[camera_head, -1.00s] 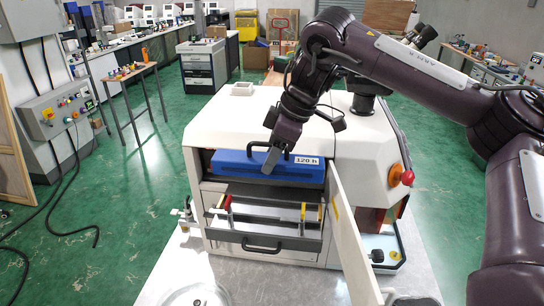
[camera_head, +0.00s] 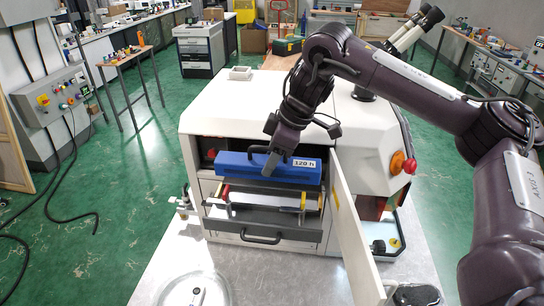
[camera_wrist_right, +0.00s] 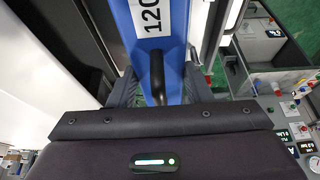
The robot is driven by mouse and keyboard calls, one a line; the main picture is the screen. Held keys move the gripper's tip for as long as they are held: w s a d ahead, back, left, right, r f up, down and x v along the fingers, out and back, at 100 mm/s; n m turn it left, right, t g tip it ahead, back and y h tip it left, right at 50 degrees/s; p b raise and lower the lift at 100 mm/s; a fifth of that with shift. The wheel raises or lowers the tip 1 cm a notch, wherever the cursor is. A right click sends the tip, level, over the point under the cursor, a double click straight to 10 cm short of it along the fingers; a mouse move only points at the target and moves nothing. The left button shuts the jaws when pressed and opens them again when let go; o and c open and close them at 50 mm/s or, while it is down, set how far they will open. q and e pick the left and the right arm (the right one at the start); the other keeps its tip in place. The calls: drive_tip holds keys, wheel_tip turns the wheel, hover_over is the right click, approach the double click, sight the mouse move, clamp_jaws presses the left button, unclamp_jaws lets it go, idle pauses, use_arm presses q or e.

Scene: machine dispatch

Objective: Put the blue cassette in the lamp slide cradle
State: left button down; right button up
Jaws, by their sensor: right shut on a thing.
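The blue cassette (camera_head: 240,168), with a white "120 h" label, is at the upper front opening of the white machine and partly out of it. My right gripper (camera_head: 270,164) is shut on the cassette's dark handle. In the right wrist view the gripper (camera_wrist_right: 160,88) has a finger on each side of the handle, and the blue cassette (camera_wrist_right: 172,58) lies beyond. The lamp slide cradle (camera_head: 222,225) appears to be the pulled-out drawer just below, with red and yellow parts at its ends and a pale bar across. The cassette hangs above its rear part. My left gripper is not in view.
An open white door (camera_head: 352,235) stands out to the right of the drawer, close to it. A red stop button (camera_head: 409,166) sits on the machine's right side. A round metal dish (camera_head: 195,290) lies on the pale surface in front.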

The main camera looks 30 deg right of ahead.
sight(272, 177)
drive_tip(key=shift+s+f, duration=0.1)
drive_tip(key=shift+f, duration=0.15)
wheel_tip(272, 177, down, 3)
drive_tip(key=shift+f+b, duration=0.2)
drive_tip(key=shift+b, duration=1)
drive_tip(key=shift+f+b, duration=0.5)
drive_tip(key=shift+f, duration=0.5)
drive_tip(key=shift+p, duration=0.45)
drive_tip(key=shift+f+b, duration=0.7)
drive_tip(key=shift+f, duration=0.45)
idle(0.4)
drive_tip(key=shift+f, duration=0.3)
idle(0.5)
drive_tip(key=o, duration=1.3)
